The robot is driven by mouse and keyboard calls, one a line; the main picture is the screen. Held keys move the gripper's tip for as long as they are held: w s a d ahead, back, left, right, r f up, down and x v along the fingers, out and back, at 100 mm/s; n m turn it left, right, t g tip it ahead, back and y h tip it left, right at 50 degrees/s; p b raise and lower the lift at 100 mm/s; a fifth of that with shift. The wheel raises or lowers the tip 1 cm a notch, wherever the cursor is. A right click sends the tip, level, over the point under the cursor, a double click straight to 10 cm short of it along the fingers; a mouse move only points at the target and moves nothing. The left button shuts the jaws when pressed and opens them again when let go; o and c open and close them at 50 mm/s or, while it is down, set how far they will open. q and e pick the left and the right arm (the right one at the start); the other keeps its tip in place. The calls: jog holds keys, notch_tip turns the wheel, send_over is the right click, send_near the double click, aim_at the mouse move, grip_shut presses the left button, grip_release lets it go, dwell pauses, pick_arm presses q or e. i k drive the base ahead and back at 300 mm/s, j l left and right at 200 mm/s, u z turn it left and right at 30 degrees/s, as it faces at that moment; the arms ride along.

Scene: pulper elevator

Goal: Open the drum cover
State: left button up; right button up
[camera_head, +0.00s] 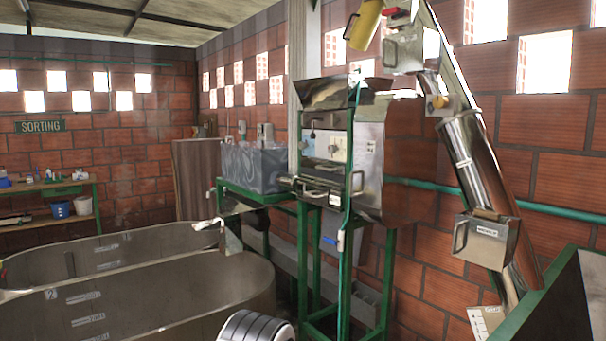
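The pulper (340,150) stands on a green frame in the middle of the camera_head view. It has a metal hopper (330,92) on top and a pale front panel. A metal piece with dark handles (325,192) sits low on its front. The curved metal housing (405,160) at its right side looks closed. I cannot tell for certain which part is the drum cover. Neither of my grippers can be made out. A ribbed white and grey rounded part shows at the bottom edge; I cannot tell what it is.
Large metal tanks (140,300) fill the lower left. A grey container (255,160) stands on a green stand left of the pulper. A slanting metal elevator tube (485,165) with a handled box (486,240) rises at right. A green-edged bin (560,300) is at lower right.

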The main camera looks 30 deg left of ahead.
aim_at(317, 170)
jog(key=u, duration=0.75)
jog(key=i+j+u, duration=0.1)
jog(key=i+u, duration=0.25)
jog(key=i, duration=0.2)
jog(key=i+u, duration=0.4)
jog(key=i, duration=0.15)
